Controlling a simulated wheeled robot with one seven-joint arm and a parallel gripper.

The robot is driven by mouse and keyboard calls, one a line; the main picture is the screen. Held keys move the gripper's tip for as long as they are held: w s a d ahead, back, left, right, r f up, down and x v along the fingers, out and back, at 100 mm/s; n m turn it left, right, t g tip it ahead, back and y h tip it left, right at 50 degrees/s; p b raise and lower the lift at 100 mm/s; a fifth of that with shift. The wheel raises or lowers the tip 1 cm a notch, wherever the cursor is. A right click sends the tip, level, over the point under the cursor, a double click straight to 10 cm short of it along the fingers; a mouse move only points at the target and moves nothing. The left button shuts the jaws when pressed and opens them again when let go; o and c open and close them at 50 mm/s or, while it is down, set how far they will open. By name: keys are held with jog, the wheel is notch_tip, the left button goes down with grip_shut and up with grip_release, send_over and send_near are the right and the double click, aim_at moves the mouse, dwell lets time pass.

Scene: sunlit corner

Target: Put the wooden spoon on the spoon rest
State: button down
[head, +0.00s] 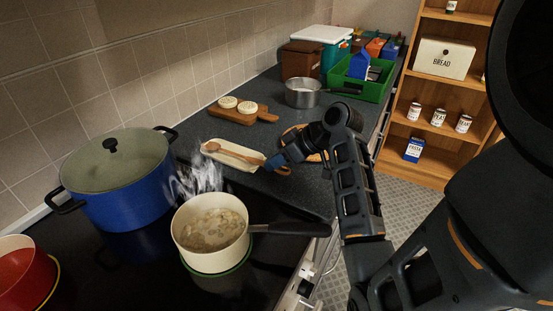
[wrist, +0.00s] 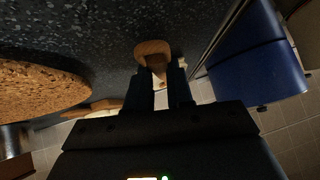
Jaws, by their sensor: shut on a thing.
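The wooden spoon (head: 233,153) lies lengthwise over the cream spoon rest (head: 238,162), its bowl toward the rest's left end. I cannot tell whether it touches the rest. My gripper (head: 272,163) is shut on the spoon's handle at the rest's right end, with the brown handle end showing just below the fingers. In the wrist view, my gripper (wrist: 160,85) has the handle end (wrist: 152,47) between its two dark fingers. The spoon's bowl and most of the rest are hidden there.
A steaming cream saucepan (head: 210,230) and a blue pot (head: 130,195) stand on the hob in front and left. A cork mat (wrist: 40,85) lies close beside my gripper. A board with rolls (head: 243,115), a steel pan (head: 302,93) and a green crate (head: 370,85) are behind.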

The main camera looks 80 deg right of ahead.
jog(key=shift+f, duration=0.1)
jog(key=c, duration=1)
grip_release()
jog(key=shift+f, duration=0.1)
jog(key=shift+f+b, duration=0.15)
jog(key=shift+b, duration=0.35)
jog(key=v, duration=0.4)
jog(key=b+v, duration=0.1)
jog(key=v, duration=0.1)
jog(key=shift+s+d+r, duration=0.2)
jog(key=shift+d+r, duration=0.05)
jog(key=shift+r, duration=0.1)
jog(key=shift+s+r, duration=0.45)
jog(key=shift+s, duration=0.1)
